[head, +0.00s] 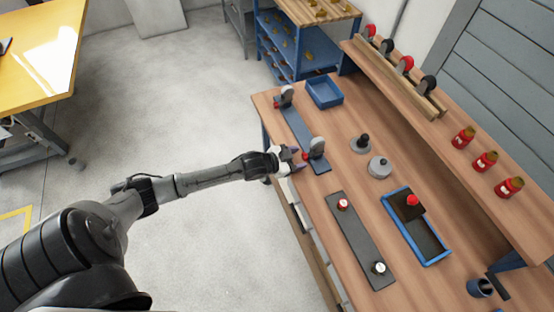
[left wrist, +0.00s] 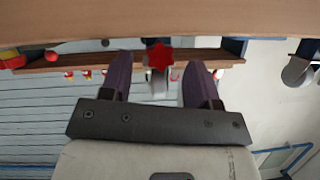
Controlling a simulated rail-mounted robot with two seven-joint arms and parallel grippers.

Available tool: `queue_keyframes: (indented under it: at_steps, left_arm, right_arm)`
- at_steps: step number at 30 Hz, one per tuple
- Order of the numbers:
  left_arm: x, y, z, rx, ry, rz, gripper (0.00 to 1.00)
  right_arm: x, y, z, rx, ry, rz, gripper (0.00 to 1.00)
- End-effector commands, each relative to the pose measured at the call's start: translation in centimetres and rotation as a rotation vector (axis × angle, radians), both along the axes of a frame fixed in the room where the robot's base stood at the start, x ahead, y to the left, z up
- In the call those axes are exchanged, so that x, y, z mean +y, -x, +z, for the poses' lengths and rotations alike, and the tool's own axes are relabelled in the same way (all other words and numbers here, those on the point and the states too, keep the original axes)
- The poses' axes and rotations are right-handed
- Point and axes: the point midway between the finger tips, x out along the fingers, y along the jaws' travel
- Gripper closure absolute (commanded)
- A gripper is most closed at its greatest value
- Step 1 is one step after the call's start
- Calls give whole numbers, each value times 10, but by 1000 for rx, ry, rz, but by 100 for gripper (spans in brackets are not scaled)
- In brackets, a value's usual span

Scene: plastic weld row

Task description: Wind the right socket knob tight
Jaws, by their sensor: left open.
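A dark base strip (head: 296,132) lies along the bench's left edge and bears two upright grey round-topped holders. The nearer holder (head: 317,147) has a red star-shaped knob (left wrist: 159,56) on its side. The farther holder (head: 287,94) also has a red knob (head: 277,104). My left gripper (head: 296,158) is at the nearer holder, level with its knob. In the left wrist view its two dark fingers (left wrist: 159,78) are open, with the red knob showing between them and a gap on both sides. I cannot tell whether the fingertips reach past it. My right gripper is out of view.
The wooden bench (head: 300,195) also holds a blue tray (head: 325,104), grey round parts (head: 380,167), a dark plate (head: 350,225) and a blue-rimmed tray (head: 432,262). A raised shelf (head: 440,130) with red jars (head: 485,161) runs behind. Open floor lies left.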

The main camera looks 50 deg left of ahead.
Motion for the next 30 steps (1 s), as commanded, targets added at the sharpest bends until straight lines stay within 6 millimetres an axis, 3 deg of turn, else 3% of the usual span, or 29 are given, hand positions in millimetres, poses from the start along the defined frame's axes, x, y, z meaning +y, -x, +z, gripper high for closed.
queue_keyframes:
  at_steps: [6, 15, 21, 30]
  left_arm:
    - [9, 40, 18, 3, -1, -2, 44]
    - [20, 84, 35, 3, -1, 0, 44]
    - [24, 100, 42, 1, -1, -1, 44]
    - [26, 107, 45, -1, -2, -1, 44]
  right_arm:
    - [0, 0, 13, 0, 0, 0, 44]
    - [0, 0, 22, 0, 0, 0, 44]
    - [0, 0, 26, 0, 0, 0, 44]
    - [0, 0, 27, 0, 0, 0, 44]
